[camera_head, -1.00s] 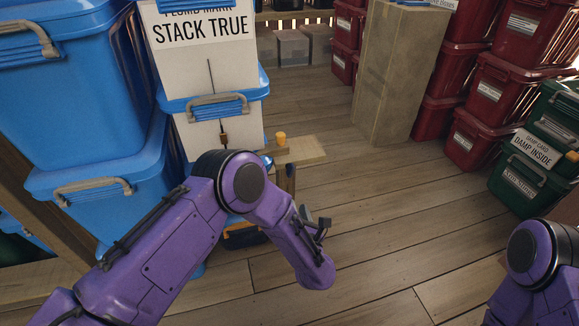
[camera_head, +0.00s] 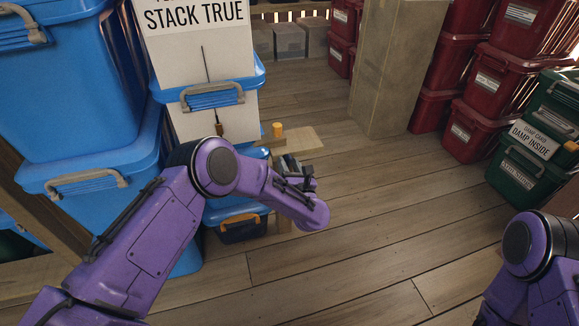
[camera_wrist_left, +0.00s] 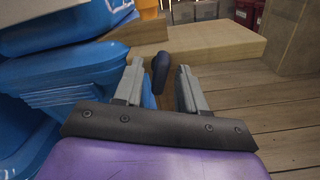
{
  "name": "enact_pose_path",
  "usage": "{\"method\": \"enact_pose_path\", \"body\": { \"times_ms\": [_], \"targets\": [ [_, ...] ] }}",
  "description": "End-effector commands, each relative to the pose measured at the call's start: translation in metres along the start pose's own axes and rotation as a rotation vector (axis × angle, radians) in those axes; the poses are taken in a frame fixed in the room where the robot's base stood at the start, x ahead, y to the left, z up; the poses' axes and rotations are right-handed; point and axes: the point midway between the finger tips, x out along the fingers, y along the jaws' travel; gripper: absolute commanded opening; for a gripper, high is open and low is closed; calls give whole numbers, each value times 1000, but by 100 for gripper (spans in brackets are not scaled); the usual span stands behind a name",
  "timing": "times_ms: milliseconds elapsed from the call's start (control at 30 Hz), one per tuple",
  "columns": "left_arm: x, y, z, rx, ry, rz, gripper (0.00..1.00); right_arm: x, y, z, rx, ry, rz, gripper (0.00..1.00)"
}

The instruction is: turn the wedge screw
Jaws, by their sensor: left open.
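A dark rounded handle, which looks like the wedge screw (camera_wrist_left: 161,70), shows in the left wrist view between my left gripper's fingers, in front of the wooden ledge (camera_wrist_left: 205,43). I cannot tell whether the fingers touch it. My left gripper (camera_head: 290,165) is open and sits at the front edge of the ledge in the head view, where the handle cannot be made out. An orange cylinder (camera_head: 278,129) stands on the ledge behind the gripper. My right arm shows at the lower right, with its gripper out of view.
Blue lidded bins (camera_head: 90,90) are stacked at the left, close to my left arm. A white sign with a hanging plumb bob (camera_head: 219,129) is behind. Red bins (camera_head: 480,125), green bins (camera_head: 530,170) and a wooden post (camera_head: 395,80) stand at right. The middle floor is clear.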

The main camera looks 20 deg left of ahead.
Motion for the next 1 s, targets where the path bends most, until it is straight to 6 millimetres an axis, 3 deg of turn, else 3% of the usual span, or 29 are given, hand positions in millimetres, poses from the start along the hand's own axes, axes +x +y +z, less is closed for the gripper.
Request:
{"method": "enact_pose_path", "body": {
  "times_ms": [33,133,600,1000],
  "targets": [
    [0,0,0,0,0,0,31,0,0,0,0,0,0,74],
    [0,0,0,1,0,0,0,0,0,0,0,0,0,74],
    [0,0,1,44,-3,0,0,-1,0,0,0,0,0,74],
    [1,0,3,335,-5,1,0,-6,1,-2,0,0,0,74]
  ]
}}
